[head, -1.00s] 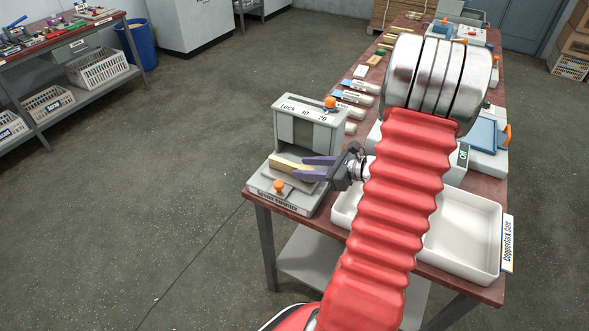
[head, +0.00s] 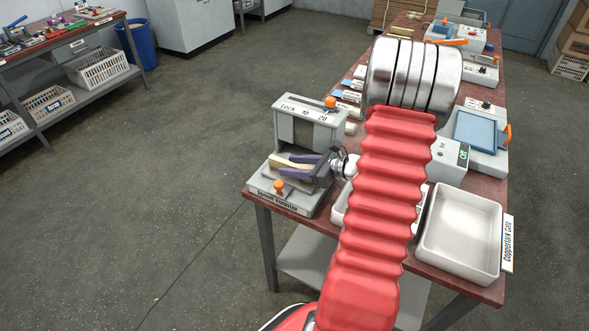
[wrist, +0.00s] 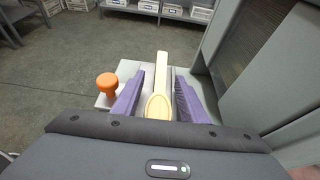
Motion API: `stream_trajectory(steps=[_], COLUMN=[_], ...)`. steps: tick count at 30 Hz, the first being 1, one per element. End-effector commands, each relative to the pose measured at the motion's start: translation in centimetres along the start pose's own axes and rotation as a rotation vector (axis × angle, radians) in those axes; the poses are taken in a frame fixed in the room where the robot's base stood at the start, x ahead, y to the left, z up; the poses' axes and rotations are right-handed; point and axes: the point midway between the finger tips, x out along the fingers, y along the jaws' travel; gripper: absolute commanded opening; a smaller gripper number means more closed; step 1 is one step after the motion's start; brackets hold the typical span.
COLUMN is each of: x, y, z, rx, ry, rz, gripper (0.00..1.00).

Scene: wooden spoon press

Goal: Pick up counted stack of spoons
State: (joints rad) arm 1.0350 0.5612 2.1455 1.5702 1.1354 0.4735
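A pale wooden spoon stack (wrist: 159,88) lies on the tray of a grey machine (head: 305,125) at the near left corner of the table. My gripper (head: 301,161) is at this tray. In the wrist view, my gripper's purple fingers (wrist: 158,95) are open, one on each side of the spoons, with gaps showing on both sides. The spoons' bowl end is nearest my palm and the handle points away. The stack also shows between the fingers in the head view (head: 290,163). I cannot tell how many spoons are in it.
The machine's upright housing stands close on the right in the wrist view. An orange knob (wrist: 107,84) is left of the fingers, and another orange knob (head: 330,102) tops the housing. A white bin (head: 462,232) is at the table's near right. Labelled bundles (head: 350,97) lie behind.

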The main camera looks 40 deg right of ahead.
Motion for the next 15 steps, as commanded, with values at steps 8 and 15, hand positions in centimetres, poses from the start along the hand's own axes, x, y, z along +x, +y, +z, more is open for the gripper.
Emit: stream_trajectory(steps=[8,15], x=[-0.02,-0.03], y=[-0.01,-0.01], z=[0.0,0.0], rx=[0.0,0.0], ry=[0.0,0.0], rz=[0.0,0.0], gripper=[0.23,0.07])
